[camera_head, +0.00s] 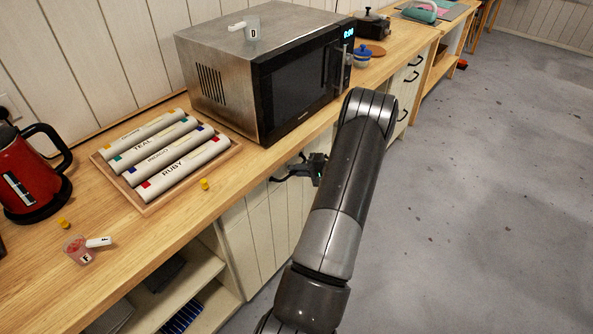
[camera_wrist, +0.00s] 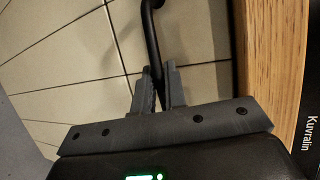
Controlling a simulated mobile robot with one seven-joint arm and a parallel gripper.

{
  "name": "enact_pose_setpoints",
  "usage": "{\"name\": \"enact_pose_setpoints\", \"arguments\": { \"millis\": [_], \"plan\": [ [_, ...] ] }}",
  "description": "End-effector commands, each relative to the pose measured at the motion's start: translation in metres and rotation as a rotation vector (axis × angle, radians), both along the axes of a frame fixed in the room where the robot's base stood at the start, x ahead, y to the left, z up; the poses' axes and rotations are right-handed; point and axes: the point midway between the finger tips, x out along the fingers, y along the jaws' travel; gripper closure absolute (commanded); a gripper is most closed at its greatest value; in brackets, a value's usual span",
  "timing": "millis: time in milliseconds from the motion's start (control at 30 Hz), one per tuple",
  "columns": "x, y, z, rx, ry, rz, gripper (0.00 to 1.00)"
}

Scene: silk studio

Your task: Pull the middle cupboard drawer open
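A dark curved handle (camera_head: 279,179) stands out from the pale grooved cupboard front (camera_head: 262,222) under the counter, below the microwave. My gripper (camera_head: 296,170) is at this handle, just under the counter edge. In the wrist view, the handle (camera_wrist: 151,35) runs down between the two fingers of my gripper (camera_wrist: 159,82), which are close together on either side of it. The cupboard front (camera_wrist: 80,50) looks flush, with no open gap visible. My arm hides part of the front, so I cannot tell which drawer this handle belongs to.
The wooden counter (camera_head: 190,222) carries a microwave (camera_head: 300,85), a tray (camera_head: 150,208) of labelled rolls and a red kettle (camera_head: 30,178). More dark handles (camera_head: 413,77) show on fronts farther right. Open shelves (camera_head: 195,275) lie at lower left. The grey floor (camera_head: 480,190) is clear.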

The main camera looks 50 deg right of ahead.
Motion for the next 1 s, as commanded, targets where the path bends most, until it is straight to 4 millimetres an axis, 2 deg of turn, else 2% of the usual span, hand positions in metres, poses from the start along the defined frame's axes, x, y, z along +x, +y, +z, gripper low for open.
{"name": "enact_pose_setpoints", "arguments": {
  "millis": [133,667,867,1000],
  "plan": [
    [0.0,0.0,0.0,0.0,0.0,0.0,1.0],
    [-0.004,0.0,-0.001,0.0,0.001,-0.001,1.0],
    [-0.025,-0.001,0.0,0.001,0.002,-0.003,1.0],
    [-0.054,-0.001,0.0,0.0,0.003,-0.004,1.0]
  ]
}}
